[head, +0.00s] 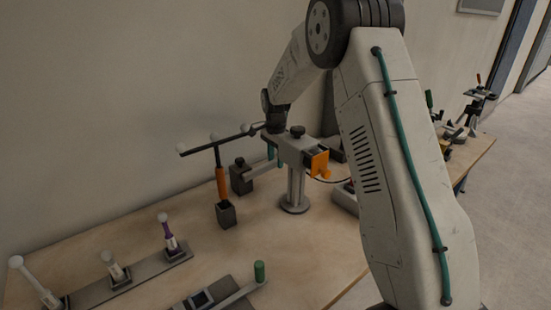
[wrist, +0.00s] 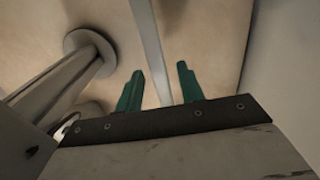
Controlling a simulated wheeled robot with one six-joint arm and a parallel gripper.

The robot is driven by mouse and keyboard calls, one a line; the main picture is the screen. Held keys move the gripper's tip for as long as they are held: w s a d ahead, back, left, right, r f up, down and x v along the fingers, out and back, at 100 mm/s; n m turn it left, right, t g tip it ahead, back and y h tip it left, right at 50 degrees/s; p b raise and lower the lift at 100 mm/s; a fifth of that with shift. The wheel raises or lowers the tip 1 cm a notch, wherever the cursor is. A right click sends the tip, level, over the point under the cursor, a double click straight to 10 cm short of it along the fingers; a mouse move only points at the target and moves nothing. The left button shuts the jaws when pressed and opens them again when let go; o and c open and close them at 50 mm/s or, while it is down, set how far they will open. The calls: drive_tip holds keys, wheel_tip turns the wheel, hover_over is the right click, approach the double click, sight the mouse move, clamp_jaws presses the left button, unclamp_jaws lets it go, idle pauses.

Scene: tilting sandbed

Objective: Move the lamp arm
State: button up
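A grey post (head: 296,185) with a round base stands on the table and carries a grey head with a dark knob and an orange part (head: 318,163). A thin grey bar (head: 258,171), possibly the lamp arm, runs left from the post to a dark block (head: 240,178). My gripper (head: 274,157) is beside the post, above this bar. In the wrist view my gripper (wrist: 160,68) has its two green fingers apart, with a grey bar (wrist: 148,45) passing through the gap between them. I cannot tell whether either finger touches it. The post's base (wrist: 90,48) shows at left.
A dark bar with white balls (head: 218,143) stands on an orange handle in a dark block, left of my gripper. A rail (head: 135,279) with white-tipped levers lies front left. A lever with a green knob (head: 259,271) is at the front. The wall is close behind.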

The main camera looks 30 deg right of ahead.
sight(266, 165)
clamp_jaws()
drive_tip(key=shift+r, duration=0.1)
drive_tip(key=shift+s+a+r+h, duration=0.1)
drive_tip(key=shift+a+r+h, duration=0.15)
drive_tip(key=shift+r+h, duration=0.3)
drive_tip(key=shift+a+r+h, duration=0.25)
drive_tip(key=shift+r+h, duration=0.2)
drive_tip(key=shift+h, duration=0.1)
drive_tip(key=a+r+h, duration=0.1)
drive_tip(key=a+r+t+h, duration=0.1)
drive_tip(key=h, duration=0.1)
drive_tip(key=a+r+h, duration=0.1)
drive_tip(key=r, duration=0.1)
drive_tip(key=shift+s+a+h, duration=0.1)
drive_tip(key=shift+s+h, duration=0.2)
drive_tip(key=shift+h, duration=0.1)
drive_tip(key=shift+s+a+r+t+h, duration=0.15)
drive_tip(key=shift+a+r+t+h, duration=0.1)
drive_tip(key=shift+a+r+h, duration=0.3)
drive_tip(key=shift+s+a+r+t+h, duration=0.1)
drive_tip(key=shift+a+r+t+h, duration=0.2)
drive_tip(key=shift+a+h, duration=0.35)
unclamp_jaws()
